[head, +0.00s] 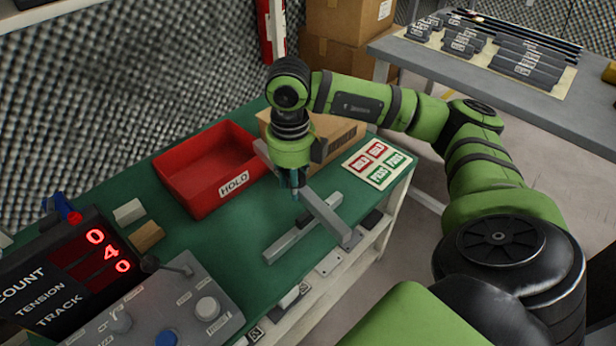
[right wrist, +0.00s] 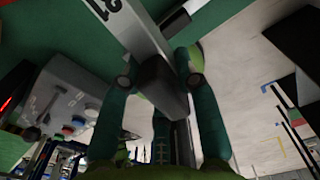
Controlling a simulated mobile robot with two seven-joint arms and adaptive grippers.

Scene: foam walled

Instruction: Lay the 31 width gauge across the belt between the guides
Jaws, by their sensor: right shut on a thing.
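My right gripper (head: 297,188) is above the right part of the green table and is shut on a long grey bar (head: 330,218). The bar slants down to the right in the head view, its near end by the table's front edge. In the right wrist view the bar (right wrist: 135,35) bears the number 31, so it is the 31 width gauge; the gripper's fingers (right wrist: 160,85) are on either side of it. A second grey bar (head: 285,243) lies on the green table below, crossing the gauge's line. My left gripper is out of view.
A red HOLD tray (head: 190,195) and a cardboard box (head: 335,130) stand behind. A card of red and green labels (head: 377,163) lies to the right. A control box (head: 165,310) and red display (head: 85,265) are at left. Several gauges (head: 525,65) lie on the far table.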

